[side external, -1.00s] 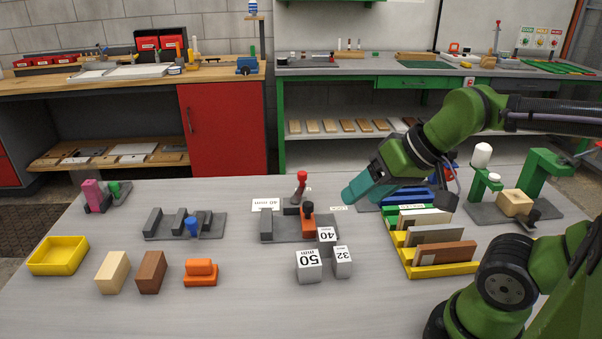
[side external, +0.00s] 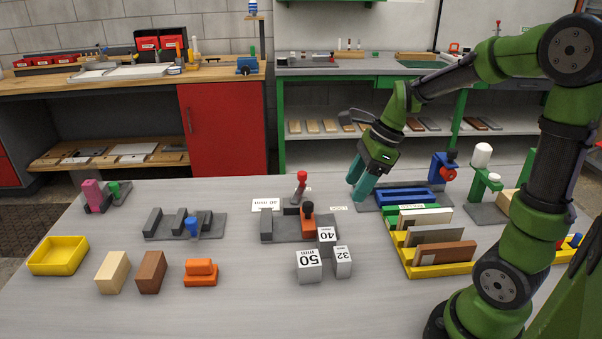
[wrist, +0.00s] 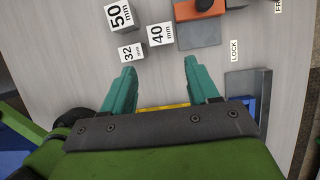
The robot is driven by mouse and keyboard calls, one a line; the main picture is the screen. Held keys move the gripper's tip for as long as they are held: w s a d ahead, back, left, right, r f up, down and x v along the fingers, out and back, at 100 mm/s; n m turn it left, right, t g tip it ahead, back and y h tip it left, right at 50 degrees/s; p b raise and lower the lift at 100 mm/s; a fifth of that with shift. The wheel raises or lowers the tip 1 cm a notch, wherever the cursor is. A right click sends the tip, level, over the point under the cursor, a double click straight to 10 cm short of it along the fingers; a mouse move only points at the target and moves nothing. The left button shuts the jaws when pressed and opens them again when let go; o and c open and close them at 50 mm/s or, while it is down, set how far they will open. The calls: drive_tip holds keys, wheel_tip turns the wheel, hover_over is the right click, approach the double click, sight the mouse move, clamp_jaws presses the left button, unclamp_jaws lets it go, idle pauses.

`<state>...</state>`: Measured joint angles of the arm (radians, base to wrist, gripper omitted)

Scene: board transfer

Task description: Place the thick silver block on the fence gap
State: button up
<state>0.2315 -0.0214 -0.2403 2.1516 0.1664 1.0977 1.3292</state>
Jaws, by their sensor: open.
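Three silver blocks with printed labels stand close together in front of the fence fixture: a 50 mm block (side external: 308,267), the largest, a 40 mm block (side external: 327,241) and a 32 mm block (side external: 342,262). They also show at the upper left of the wrist view, with the 50 mm block (wrist: 119,17) farthest out. The fence fixture (side external: 285,229) has a grey base, grey upright blocks and an orange part with a black knob. The gap is partly hidden by these parts. My gripper (side external: 359,188) is open and empty above the table, right of the fixture.
A yellow rack (side external: 440,270) with upright boards stands right of the blocks. A blue fixture (side external: 405,197) lies behind it. A white 40 mm card (side external: 265,204) lies behind the fence fixture. Wood blocks, an orange piece and a yellow tray (side external: 58,256) are at left.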

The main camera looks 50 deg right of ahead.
sight(328, 233)
drive_tip(key=x, duration=1.5)
drive_tip(key=shift+d, duration=0.15)
drive_tip(key=c, duration=1)
wheel_tip(328, 233, up, 10)
drive_tip(key=w, duration=0.1)
drive_tip(key=shift+c, duration=0.2)
drive_tip(key=w+r, duration=0.1)
drive_tip(key=w, duration=1)
drive_tip(key=shift+w+a+f, duration=0.15)
drive_tip(key=shift+f, duration=2.3)
drive_tip(key=shift+w+a+f, duration=0.1)
drive_tip(key=shift+a+f, duration=0.05)
drive_tip(key=shift+f, duration=2.3)
